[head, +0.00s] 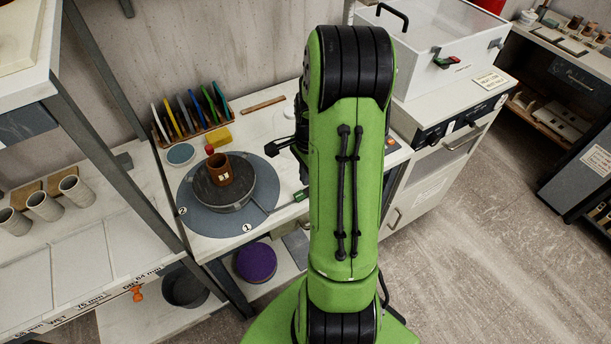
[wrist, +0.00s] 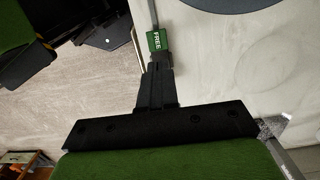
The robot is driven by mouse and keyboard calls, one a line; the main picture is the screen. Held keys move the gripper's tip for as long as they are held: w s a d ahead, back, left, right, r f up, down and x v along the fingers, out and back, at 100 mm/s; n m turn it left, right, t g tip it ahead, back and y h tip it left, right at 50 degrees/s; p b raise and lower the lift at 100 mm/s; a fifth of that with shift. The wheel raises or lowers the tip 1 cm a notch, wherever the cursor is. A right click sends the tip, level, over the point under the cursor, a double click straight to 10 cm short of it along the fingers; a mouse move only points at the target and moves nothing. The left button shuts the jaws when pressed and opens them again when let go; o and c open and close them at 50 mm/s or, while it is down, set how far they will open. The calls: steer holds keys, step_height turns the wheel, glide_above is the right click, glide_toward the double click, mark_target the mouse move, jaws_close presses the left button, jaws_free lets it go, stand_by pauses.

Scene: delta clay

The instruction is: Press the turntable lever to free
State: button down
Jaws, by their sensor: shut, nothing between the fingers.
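The round turntable (head: 237,201) stands on the white bench on a blue-grey disc marked 1 and 2. A brown pot (head: 237,167) stands on it. Its thin lever runs right to a green end tag (head: 300,195); in the wrist view the tag (wrist: 156,40) reads FREE. My gripper (wrist: 157,62) is shut and empty, its fingertips at the tag's lower edge in that view. I cannot tell whether they touch it. In the head view my green arm hides most of the gripper.
A rack of coloured discs (head: 190,112) stands behind the turntable, with a yellow block (head: 219,136) beside it. A white box (head: 425,50) is at the back right. A grey shelf post (head: 125,180) rises at the left. Open floor (head: 480,220) lies to the right.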

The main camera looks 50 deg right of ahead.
mark_target(301, 194)
step_height(301, 194, up, 10)
steer(key=a, duration=0.2)
steer(key=shift+w+r+p, duration=0.15)
steer(key=shift+w+p, duration=0.1)
steer(key=shift+p, duration=0.2)
steer(key=shift+d, duration=0.1)
steer(key=s+a+r+n+t+h, duration=0.2)
steer(key=a+r+n, duration=0.65)
steer(key=a, duration=0.25)
steer(key=s+a+r+n+t+y, duration=0.1)
steer(key=s+a+r+n+t, duration=0.2)
steer(key=s+a+n, duration=0.6)
steer(key=n, duration=0.3)
steer(key=shift+a+n, duration=0.15)
steer(key=shift+n, duration=0.2)
